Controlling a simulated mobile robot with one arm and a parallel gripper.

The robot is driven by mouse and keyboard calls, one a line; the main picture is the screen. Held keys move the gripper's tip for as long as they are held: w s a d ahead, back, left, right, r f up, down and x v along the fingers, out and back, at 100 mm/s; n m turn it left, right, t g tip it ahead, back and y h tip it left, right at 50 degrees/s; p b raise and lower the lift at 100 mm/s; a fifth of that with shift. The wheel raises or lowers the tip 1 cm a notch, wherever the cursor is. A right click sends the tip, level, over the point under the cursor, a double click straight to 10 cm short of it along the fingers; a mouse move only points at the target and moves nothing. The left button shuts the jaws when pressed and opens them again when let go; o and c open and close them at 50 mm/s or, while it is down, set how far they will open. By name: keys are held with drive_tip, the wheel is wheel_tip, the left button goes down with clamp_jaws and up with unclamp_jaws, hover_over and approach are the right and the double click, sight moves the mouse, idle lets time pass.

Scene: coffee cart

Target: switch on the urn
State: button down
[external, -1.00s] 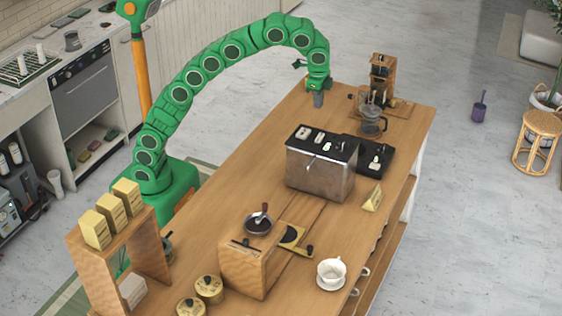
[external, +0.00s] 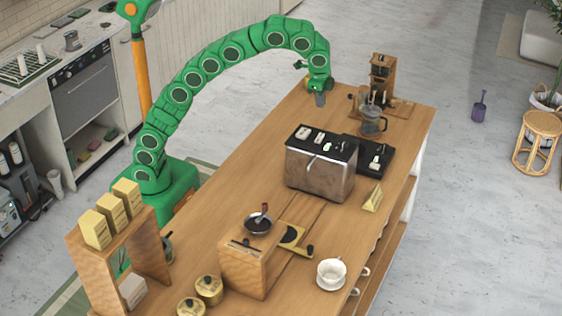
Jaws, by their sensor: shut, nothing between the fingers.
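A boxy steel appliance (external: 318,178) with a black top stands mid-table. It carries pale switch-like parts (external: 303,133) and a small lever on its front. It may be the urn, but I cannot tell for sure, nor read any switch's position. My gripper (external: 320,100) is shut and empty, pointing down above the far left part of the table. It is apart from the steel appliance, behind it in the picture, and left of the glass jug.
A glass jug (external: 371,122) and a wooden stand (external: 382,75) are right of my gripper. A black scale-like plate (external: 379,160) adjoins the steel appliance. A wooden grinder box (external: 243,265), a white cup (external: 331,270) and tins (external: 209,289) stand nearer. The table's left strip is clear.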

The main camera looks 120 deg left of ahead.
sight(319, 138)
drive_tip(key=f, duration=0.4)
drive_tip(key=a+f, duration=0.1)
drive_tip(key=f, duration=0.4)
drive_tip(key=a+f, duration=0.1)
drive_tip(key=f, duration=0.3)
drive_tip(key=shift+f, duration=0.25)
drive_tip(key=shift+f, duration=0.1)
drive_tip(key=shift+a+f+h, duration=0.2)
drive_tip(key=shift+f+h, duration=0.05)
drive_tip(key=shift+h, duration=0.15)
drive_tip(key=shift+d, duration=0.95)
drive_tip(key=shift+r, duration=0.1)
wheel_tip(319, 138, up, 14)
drive_tip(key=d, duration=0.1)
idle(0.6)
